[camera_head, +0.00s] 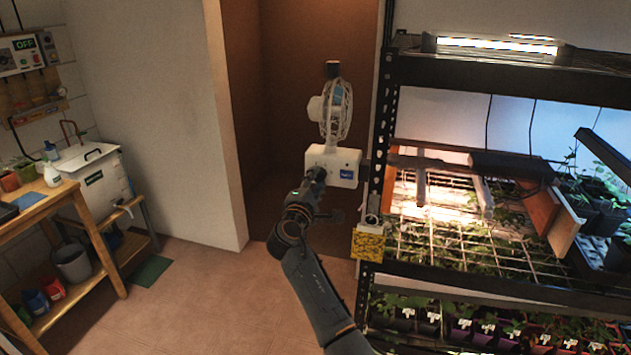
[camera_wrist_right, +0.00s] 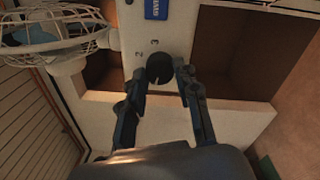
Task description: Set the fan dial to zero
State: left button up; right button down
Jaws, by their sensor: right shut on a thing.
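The white fan (camera_head: 338,112) stands at the end of the seedling rack in the head view, on a white base (camera_head: 346,165). In the right wrist view the fan's cage (camera_wrist_right: 50,30) is at the upper left. The dark round dial (camera_wrist_right: 159,68) sits on the base's pale face, with the digits 2 and 3 visible above it. My right gripper (camera_wrist_right: 160,80) is shut on the dial, one finger on either side. In the head view my right arm reaches up to the base, and its gripper (camera_head: 316,174) hides the dial. My left gripper is out of view.
The seedling rack (camera_head: 375,190) with lit shelves stands close on the right. A yellow sticky card (camera_head: 368,246) hangs at its near corner. A wooden bench (camera_head: 60,200) and a white tank (camera_head: 95,180) stand at the left.

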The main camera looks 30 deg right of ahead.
jog(key=shift+d+r, duration=0.1)
jog(key=shift+r, duration=0.05)
jog(key=c, duration=1.1)
grip_release()
jog(key=shift+c, duration=0.2)
jog(key=shift+o, duration=0.9)
jog(key=v, duration=1.1)
jog(key=shift+s+a, duration=0.25)
jog(key=shift+a, duration=0.1)
